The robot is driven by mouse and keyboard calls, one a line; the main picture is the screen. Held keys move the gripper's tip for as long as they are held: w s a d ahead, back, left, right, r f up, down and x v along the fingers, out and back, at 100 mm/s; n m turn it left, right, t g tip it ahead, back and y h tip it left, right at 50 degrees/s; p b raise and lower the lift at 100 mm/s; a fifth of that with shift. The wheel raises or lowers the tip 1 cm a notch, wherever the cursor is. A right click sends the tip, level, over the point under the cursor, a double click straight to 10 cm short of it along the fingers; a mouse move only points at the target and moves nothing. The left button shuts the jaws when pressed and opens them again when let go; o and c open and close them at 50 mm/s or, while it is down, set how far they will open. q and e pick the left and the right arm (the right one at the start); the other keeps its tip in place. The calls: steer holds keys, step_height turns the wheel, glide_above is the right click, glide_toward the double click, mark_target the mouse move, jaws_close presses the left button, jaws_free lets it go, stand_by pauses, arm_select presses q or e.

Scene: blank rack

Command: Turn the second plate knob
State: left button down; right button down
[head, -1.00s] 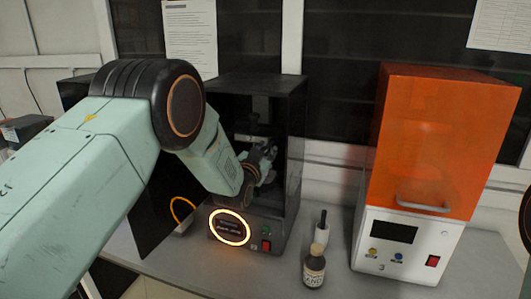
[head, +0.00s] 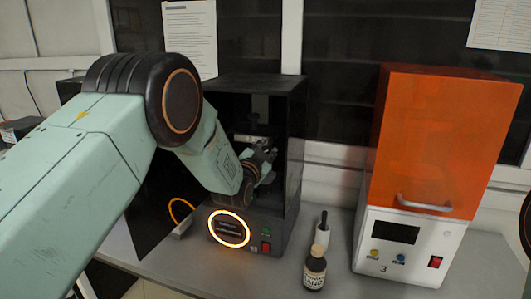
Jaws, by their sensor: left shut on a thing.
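My left arm comes in from the left and reaches into the open black machine (head: 293,150) in the middle of the bench. My left gripper (head: 266,168) is inside its chamber, below a light-coloured part (head: 252,139) that may be the build plate. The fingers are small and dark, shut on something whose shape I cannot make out. The plate knob cannot be told apart from the gripper and the dark interior. My right gripper is not in view.
An orange-hooded machine (head: 437,140) with a white base stands at the right. Clear bench lies at front right.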

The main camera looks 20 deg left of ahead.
arm_select(q)
steer(key=shift+m+b, duration=1.2)
steer(key=shift+m, duration=1.3)
steer(key=shift+m+b, duration=1.1)
steer(key=shift+m, duration=1.7)
steer(key=shift+f+m+b, duration=0.15)
steer(key=shift+m+b, duration=0.8)
steer(key=shift+m, duration=1.65)
steer(key=shift+f+m+b, duration=0.15)
steer(key=shift+m+b, duration=0.7)
steer(key=shift+m, duration=1.95)
